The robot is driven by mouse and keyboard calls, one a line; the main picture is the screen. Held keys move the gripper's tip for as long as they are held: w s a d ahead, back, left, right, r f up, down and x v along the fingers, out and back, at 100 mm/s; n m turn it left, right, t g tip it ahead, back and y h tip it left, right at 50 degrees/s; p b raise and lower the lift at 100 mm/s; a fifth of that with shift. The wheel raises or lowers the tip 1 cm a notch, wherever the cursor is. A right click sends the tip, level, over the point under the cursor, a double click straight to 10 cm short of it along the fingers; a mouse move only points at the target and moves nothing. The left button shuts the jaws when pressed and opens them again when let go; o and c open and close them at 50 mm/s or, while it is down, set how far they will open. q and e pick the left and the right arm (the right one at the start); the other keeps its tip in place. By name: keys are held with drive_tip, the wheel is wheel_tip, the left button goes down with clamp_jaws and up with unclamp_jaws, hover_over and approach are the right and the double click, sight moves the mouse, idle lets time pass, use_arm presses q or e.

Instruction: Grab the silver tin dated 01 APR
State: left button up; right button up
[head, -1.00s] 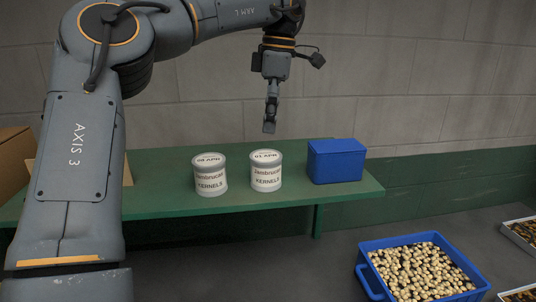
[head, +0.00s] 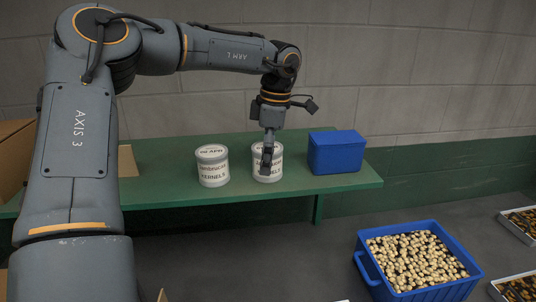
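Two pale silver tins with KERNELS labels stand upright on the green shelf (head: 160,187). The right tin (head: 278,164) has a lid that read 01 APR in the earlier view; my gripper now covers most of that lid and part of the label. The left tin (head: 212,169) has a different date, seemingly 08 APR. My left gripper (head: 266,170) points down, its fingers overlapping the right tin's front. The fingers show nearly edge-on, so I cannot tell whether they are parted or touch the tin. My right gripper is not in view.
A closed blue box (head: 335,152) stands just right of the tins on the shelf. Cardboard (head: 14,165) is at the far left, partly behind my arm. A blue crate of kernels (head: 364,265) and shallow trays (head: 519,224) sit lower at the right.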

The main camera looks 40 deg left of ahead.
use_arm(q)
drive_tip(key=shift+a+f, duration=0.2)
drive_tip(key=shift+f, duration=0.3)
drive_tip(key=shift+a+f, duration=0.15)
drive_tip(key=shift+f, duration=0.35)
drive_tip(key=shift+d+r, duration=0.1)
drive_tip(key=shift+d, duration=0.05)
drive_tip(key=c, duration=1.4)
